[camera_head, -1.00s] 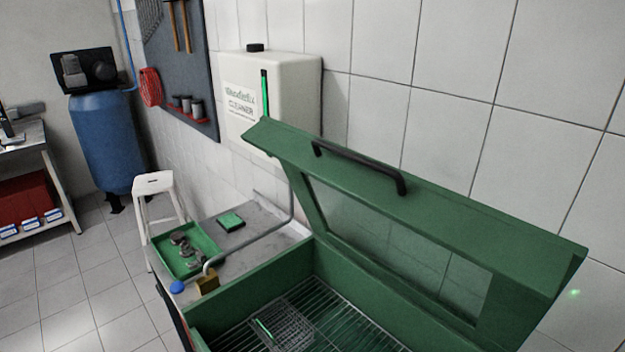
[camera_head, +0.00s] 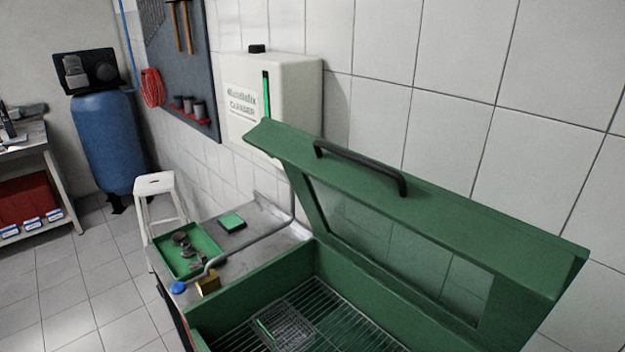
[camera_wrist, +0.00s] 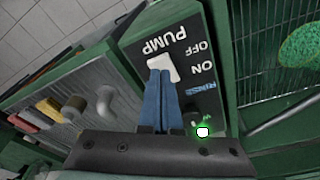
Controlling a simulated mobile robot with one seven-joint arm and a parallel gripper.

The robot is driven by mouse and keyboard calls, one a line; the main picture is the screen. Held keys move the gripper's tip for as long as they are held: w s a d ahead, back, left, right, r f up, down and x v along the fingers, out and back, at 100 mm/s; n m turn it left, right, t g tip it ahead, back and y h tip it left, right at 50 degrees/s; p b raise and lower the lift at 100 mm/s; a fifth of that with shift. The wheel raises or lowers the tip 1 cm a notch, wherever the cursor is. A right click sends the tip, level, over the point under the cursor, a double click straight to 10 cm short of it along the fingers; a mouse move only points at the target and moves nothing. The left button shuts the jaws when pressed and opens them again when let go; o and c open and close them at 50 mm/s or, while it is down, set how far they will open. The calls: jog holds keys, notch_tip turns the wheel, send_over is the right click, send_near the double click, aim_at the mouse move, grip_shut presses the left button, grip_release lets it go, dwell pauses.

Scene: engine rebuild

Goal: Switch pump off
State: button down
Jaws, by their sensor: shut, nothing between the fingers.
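A white switch (camera_wrist: 161,66) sits beside the PUMP and OFF lettering. My gripper (camera_wrist: 160,72) is shut and empty, its blue fingertips at the switch's lower edge. I cannot tell whether they touch it. A dark knob with a glowing green-white light (camera_wrist: 203,132) is right of the fingers, partly hidden by my gripper. The green washer (camera_head: 240,317) stands with its lid (camera_head: 420,215) raised in the head view. My gripper is not in the head view.
A wire basket (camera_head: 292,333) lies on the washer's rack. A green parts tray (camera_head: 187,251), a brass block (camera_head: 208,284) and a curved pipe share the grey side top. A white stool (camera_head: 154,185) and blue tank (camera_head: 108,143) stand behind; floor is clear at left.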

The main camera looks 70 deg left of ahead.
jog(key=shift+f+b, duration=0.6)
jog(key=shift+f, duration=0.3)
dwell(0.5)
notch_tip(320, 180, up, 7)
jog(key=p, duration=0.7)
dwell(0.7)
